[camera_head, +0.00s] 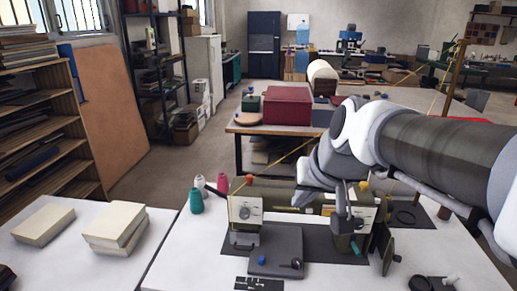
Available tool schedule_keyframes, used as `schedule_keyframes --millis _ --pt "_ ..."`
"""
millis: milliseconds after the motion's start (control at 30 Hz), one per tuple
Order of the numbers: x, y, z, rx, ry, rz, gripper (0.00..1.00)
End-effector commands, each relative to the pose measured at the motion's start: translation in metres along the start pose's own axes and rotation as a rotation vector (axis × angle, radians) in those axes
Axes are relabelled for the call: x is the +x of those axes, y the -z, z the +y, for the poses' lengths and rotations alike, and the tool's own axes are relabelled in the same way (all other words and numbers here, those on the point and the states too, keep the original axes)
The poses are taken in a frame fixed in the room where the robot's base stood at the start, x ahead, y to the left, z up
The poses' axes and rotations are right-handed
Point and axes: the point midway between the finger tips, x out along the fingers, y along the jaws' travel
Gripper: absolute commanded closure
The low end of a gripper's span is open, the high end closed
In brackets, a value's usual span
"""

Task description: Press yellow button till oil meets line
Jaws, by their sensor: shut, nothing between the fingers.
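An olive and cream machine (246,211), like a sewing machine, stands on the white table in the middle foreground. A small yellow-orange round piece (363,186) shows on its right end, just right of my gripper; I cannot tell for sure that it is the yellow button. My gripper (347,228) points down in front of the machine's right end, with its fingers shut and empty. I cannot tell whether it touches the machine. My arm hides part of the machine's top and back. No oil level or line can be made out at this size.
A dark base plate (276,240) with a blue knob (262,260) lies before the machine. Green (196,203) and pink (223,184) thread cones stand to its left. Cream books (116,227) lie on the left table. A dark red box (286,105) sits on a table behind.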

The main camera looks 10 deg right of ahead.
Motion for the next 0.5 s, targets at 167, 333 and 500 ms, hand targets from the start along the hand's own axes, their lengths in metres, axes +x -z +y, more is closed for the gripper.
schedule_keyframes --millis 167,333,500 --pt "0.010 0.061 0.010 0.082 0.022 0.032 1.00" --pt "0.029 0.108 0.028 0.161 0.036 0.066 1.00" --pt "0.049 0.150 0.056 0.246 0.040 0.105 1.00"
